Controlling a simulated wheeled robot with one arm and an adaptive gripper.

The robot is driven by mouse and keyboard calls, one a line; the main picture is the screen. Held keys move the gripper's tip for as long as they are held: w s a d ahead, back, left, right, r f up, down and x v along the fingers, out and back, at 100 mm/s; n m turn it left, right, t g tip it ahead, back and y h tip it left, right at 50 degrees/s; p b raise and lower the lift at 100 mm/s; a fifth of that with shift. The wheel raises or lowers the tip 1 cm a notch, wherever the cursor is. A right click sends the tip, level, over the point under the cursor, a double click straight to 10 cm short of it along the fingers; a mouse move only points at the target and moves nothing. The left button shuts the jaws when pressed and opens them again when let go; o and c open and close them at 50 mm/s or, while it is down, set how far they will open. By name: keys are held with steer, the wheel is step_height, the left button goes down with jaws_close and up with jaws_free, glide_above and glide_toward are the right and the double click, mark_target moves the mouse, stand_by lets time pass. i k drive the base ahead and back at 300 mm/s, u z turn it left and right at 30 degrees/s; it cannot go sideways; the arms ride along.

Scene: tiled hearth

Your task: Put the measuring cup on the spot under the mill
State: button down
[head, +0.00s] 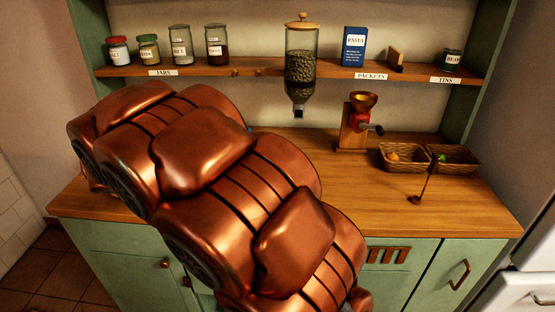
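A mill with a copper bowl on top, a red body and a side crank (354,125) stands on the wooden counter, right of centre. A tall glass holder of beans with a wooden lid (301,68) is fixed at the shelf, its dark spout hanging above the counter. The counter below this spout is partly covered by my copper arm. I see no clear measuring cup; a small dark scoop with a long upright handle (415,199) rests on the right of the counter, and I cannot tell if it is the cup. My gripper is not in view.
Two wicker baskets (403,157) stand side by side behind the scoop. The shelf (267,66) holds several jars, a blue pasta packet (354,46) and a tin (452,60). The counter front (400,220) is clear at right; my arm hides much of the left.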

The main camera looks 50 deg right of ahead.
mark_target(342, 158)
steer(key=u, duration=1.45)
steer(key=k, duration=1.55)
steer(key=z, duration=0.75)
steer(key=i, duration=0.5)
steer(key=z, duration=0.05)
